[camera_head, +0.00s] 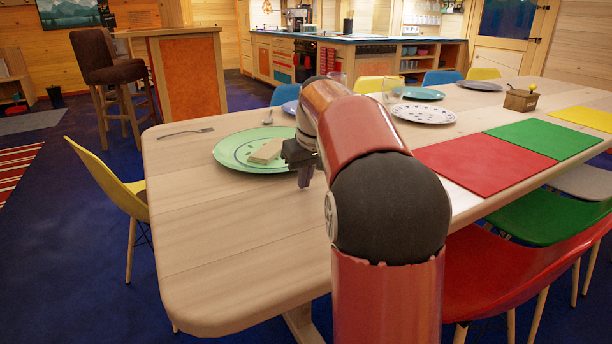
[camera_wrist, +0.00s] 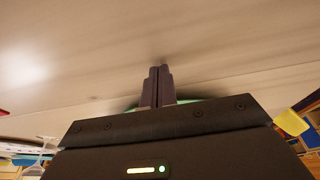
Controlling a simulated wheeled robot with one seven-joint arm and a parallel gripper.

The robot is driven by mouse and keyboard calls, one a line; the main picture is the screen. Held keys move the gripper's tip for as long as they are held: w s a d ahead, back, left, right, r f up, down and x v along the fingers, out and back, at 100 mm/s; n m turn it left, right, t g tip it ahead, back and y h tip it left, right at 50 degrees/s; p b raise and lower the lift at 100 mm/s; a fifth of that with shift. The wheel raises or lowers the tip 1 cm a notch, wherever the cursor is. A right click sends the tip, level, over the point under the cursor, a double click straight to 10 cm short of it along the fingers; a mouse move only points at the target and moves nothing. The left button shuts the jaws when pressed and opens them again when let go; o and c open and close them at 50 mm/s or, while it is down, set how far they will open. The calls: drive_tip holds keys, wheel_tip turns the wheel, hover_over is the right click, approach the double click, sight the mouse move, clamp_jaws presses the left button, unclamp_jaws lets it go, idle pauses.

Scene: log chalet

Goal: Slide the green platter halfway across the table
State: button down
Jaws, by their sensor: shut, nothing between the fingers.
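The green platter (camera_head: 232,150) lies on the near part of the wooden table (camera_head: 220,235), towards its left end. A light tan block (camera_head: 267,151) lies on it. My gripper (camera_head: 305,180) is at the platter's right side, pointing down, with its fingers low near the tabletop. My arm hides the platter's surroundings on the right. In the wrist view my gripper's fingers (camera_wrist: 158,72) are together and empty, with bare table beyond the tips. A thin green strip of the platter (camera_wrist: 188,101) shows behind them. I cannot tell whether the fingers touch the platter.
A fork (camera_head: 186,133) lies left of the platter and a spoon (camera_head: 268,117) behind it. A spotted plate (camera_head: 424,113), red mat (camera_head: 485,165) and green mat (camera_head: 543,138) lie farther right. The near-left tabletop is clear. A yellow chair (camera_head: 105,180) stands at the left edge.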

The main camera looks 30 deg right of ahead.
drive_tip(key=p+v, duration=0.1)
drive_tip(key=v, duration=0.9)
drive_tip(key=shift+w, duration=0.1)
